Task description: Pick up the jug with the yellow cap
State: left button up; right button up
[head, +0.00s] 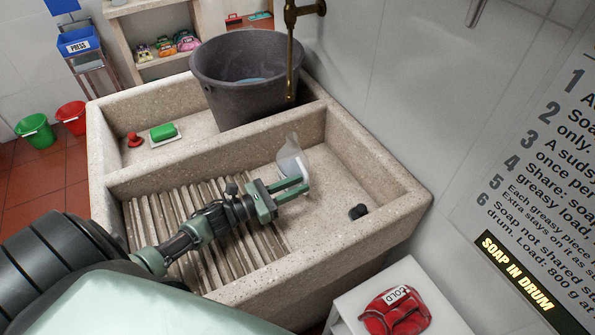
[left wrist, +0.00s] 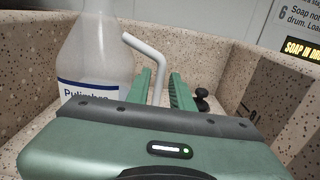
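A pale translucent jug (head: 291,158) stands in the right basin of the stone washboard. In the left wrist view the jug (left wrist: 95,55) has a blue-edged label and a bent white handle. Its top is cut off there, and I see no yellow cap in either view. My left gripper (head: 306,184) reaches over the ribbed slope to the jug. In the left wrist view its fingers (left wrist: 163,85) are apart, with the handle between them and slight gaps beside it. My right gripper is not in view.
A big grey bucket (head: 245,75) stands behind, under a brass tap (head: 291,50). A green soap (head: 163,131) and a red knob (head: 135,140) lie in the left basin. A dark plug (head: 358,211) lies right of the jug. Stone walls (head: 378,172) surround the basin.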

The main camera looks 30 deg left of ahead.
pick_arm(q)
jog(key=x, duration=0.6)
jog(key=shift+w+d+r, duration=0.1)
jog(key=shift+c, duration=0.2)
grip_shut()
jog(key=shift+r, duration=0.1)
dwell(1.0)
